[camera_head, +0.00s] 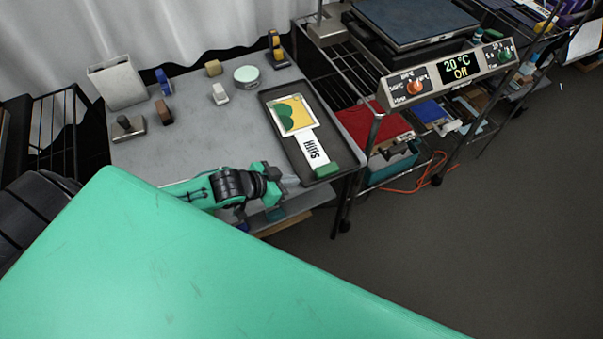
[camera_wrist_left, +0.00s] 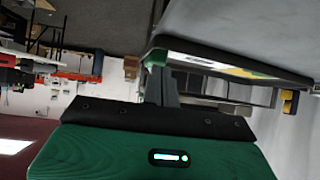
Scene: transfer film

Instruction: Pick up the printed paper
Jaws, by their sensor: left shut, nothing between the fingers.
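The printed paper (camera_head: 293,114), with a yellow and green hills picture, lies in a dark tray (camera_head: 275,125) on the grey table. A white strip reading "Hills" (camera_head: 312,149) lies below it, with a green block (camera_head: 327,170) at the tray's near end. My left gripper (camera_head: 290,181) is at the tray's near left corner, shut and empty, apart from the printed paper. In the left wrist view, my shut fingers (camera_wrist_left: 163,84) are close to the tray's edge (camera_wrist_left: 225,55), and the paper shows only as a thin sliver. My right gripper is not in view.
The table (camera_head: 185,140) holds a grey box (camera_head: 118,82), a round tin (camera_head: 246,75) and several small blocks and stamps toward the back. To the right stands a rack with a heat press (camera_head: 405,20) and a control panel (camera_head: 450,72) reading 20 °C, Off.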

